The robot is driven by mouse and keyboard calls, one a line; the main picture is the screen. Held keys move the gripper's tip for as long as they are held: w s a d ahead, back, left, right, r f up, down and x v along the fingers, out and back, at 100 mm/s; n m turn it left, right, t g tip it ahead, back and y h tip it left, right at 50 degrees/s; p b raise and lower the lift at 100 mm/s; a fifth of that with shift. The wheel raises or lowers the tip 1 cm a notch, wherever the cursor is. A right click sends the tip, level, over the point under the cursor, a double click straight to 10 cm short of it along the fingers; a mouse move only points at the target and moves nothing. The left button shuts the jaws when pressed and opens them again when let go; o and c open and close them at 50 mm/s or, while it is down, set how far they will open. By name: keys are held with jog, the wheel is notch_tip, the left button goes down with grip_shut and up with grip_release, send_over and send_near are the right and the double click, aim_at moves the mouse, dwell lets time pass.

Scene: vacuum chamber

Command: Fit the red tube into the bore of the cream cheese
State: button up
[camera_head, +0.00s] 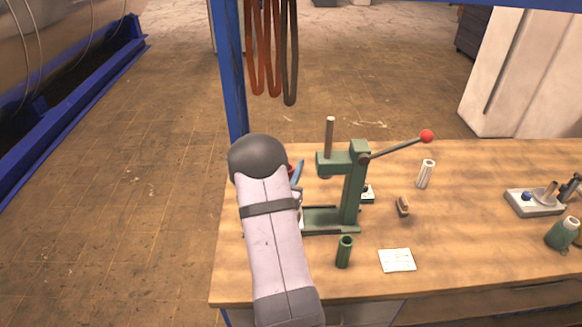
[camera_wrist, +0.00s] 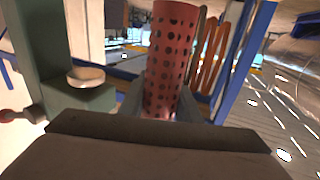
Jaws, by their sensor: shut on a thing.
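The red tube (camera_wrist: 173,55) is perforated with many round holes and stands out between the fingers of my gripper (camera_wrist: 162,105) in the wrist view. My gripper is shut on it. In the head view my forearm and wrist hide most of the gripper (camera_head: 296,180), left of the green press, and only a sliver of red shows there. A cream cylinder (camera_head: 425,173) stands upright on the bench, right of the press and apart from the gripper. I cannot tell whether it is the cream cheese, and its bore is not clear at this size.
The green press (camera_head: 355,190) with its red-knobbed lever (camera_head: 427,136) stands close right of my gripper. A green cup (camera_head: 344,252), a brush (camera_head: 402,206), a white card (camera_head: 397,260) and a small tray (camera_head: 533,203) lie on the bench. Hoses (camera_head: 272,50) hang behind.

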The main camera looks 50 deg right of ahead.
jog(key=shift+f, duration=0.15)
jog(key=shift+f+b, duration=1.95)
jog(key=shift+b, duration=0.1)
jog(key=o, duration=1.1)
jog(key=shift+a, duration=0.1)
jog(key=b+v, duration=0.2)
jog(key=v, duration=0.4)
jog(key=shift+s+a+b, duration=0.2)
jog(key=shift+a+b, duration=0.15)
jog(key=shift+a, duration=0.05)
jog(key=shift+s+a, duration=0.1)
jog(key=shift+r, duration=0.1)
